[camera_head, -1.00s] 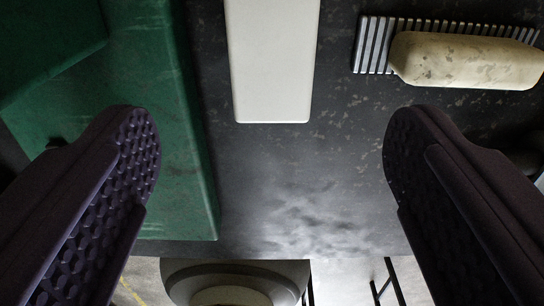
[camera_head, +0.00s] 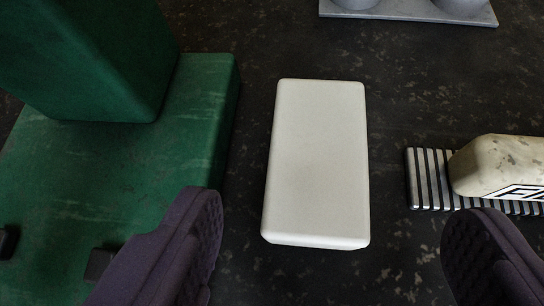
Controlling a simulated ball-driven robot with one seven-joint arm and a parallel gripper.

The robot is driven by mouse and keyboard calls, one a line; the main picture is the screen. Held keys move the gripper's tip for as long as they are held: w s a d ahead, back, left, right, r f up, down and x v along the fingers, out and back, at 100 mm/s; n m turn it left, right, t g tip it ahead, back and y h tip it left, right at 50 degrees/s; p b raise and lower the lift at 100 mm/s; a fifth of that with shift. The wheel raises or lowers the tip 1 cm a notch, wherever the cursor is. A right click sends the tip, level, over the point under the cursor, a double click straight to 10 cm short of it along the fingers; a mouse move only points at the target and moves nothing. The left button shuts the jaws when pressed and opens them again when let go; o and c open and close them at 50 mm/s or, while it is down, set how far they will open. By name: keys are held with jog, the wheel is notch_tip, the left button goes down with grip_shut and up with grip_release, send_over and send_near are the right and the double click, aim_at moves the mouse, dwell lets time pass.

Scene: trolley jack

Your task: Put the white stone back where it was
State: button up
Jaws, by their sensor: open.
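The white stone (camera_head: 318,165) is a pale rectangular block with rounded edges. It lies flat on the dark worn surface (camera_head: 390,115) in the middle of the view. My gripper (camera_head: 325,240) is open, with one dark purple finger low on the left and the other low on the right. The stone shows between and beyond the fingertips, and no contact with either finger is visible. The fingers hold nothing.
A green block-like body (camera_head: 150,170) stands close left of the stone, with a taller green part at upper left. At right, a cream block (camera_head: 500,165) with dark lettering rests on a black-and-silver striped piece (camera_head: 430,180). A grey plate (camera_head: 410,12) lies at the top.

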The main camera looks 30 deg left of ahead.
aim_at(319, 144)
jog(key=b+x, duration=0.1)
jog(key=x, duration=0.3)
jog(key=b+x, duration=0.1)
jog(key=x, duration=0.2)
jog(key=shift+w+a+f+b, duration=0.2)
jog(key=shift+w+a+b, duration=0.05)
jog(key=shift+w+b, duration=0.1)
jog(key=shift+s, duration=0.1)
jog(key=c, duration=1.2)
jog(key=shift+r, duration=0.1)
jog(key=shift+c, duration=0.2)
jog(key=shift+r, duration=0.1)
